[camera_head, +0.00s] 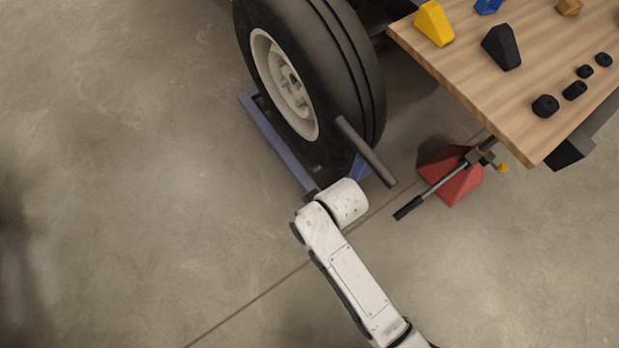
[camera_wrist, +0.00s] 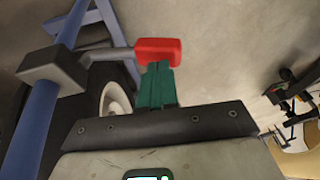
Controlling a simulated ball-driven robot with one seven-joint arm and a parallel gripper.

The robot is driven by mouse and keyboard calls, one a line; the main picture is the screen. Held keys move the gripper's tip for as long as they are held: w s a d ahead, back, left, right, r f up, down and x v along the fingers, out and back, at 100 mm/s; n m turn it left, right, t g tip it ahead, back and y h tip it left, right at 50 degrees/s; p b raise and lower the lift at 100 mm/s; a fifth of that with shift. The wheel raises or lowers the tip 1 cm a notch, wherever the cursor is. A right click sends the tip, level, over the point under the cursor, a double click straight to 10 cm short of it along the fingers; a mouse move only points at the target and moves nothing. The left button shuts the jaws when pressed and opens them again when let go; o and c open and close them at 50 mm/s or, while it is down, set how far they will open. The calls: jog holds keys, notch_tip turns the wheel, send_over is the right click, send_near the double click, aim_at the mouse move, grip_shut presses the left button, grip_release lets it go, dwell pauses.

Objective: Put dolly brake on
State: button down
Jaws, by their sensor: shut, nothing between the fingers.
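The wheel dolly has a blue frame (camera_head: 275,145) around the foot of a large black tyre (camera_head: 345,75). In the wrist view the blue frame (camera_wrist: 34,125) runs down the left side. A grey block (camera_wrist: 52,70) sits on it, and a bent grey lever runs from it to a red brake pedal (camera_wrist: 158,46). My gripper (camera_wrist: 157,70) has green fingers, closed together and empty. Their tips are right at the pedal's lower edge in the picture; I cannot tell whether they touch. In the head view the pedal and my gripper are hidden behind my white arm.
A red jack (camera_head: 455,178) with a black-ended handle stands right of the wheel. A grey bar (camera_head: 365,152) sticks out by the tyre. A wooden bench (camera_head: 520,90) with small blocks is at upper right. The concrete floor (camera_head: 130,150) at left is clear.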

jog(key=shift+s+a+f+t+h, duration=0.2)
jog(key=shift+f+h, duration=0.1)
jog(key=shift+f, duration=0.15)
jog(key=shift+s+a+f+t+h, duration=0.1)
jog(key=shift+a+f+t+h, duration=0.1)
jog(key=shift+f+h, duration=0.15)
jog(key=shift+a+f, duration=0.15)
jog(key=shift+f, duration=0.4)
jog(key=shift+r+p, duration=0.1)
jog(key=shift+p, duration=0.2)
jog(key=shift+r+p, duration=0.75)
jog(key=shift+p, duration=0.15)
jog(key=shift+r, duration=0.15)
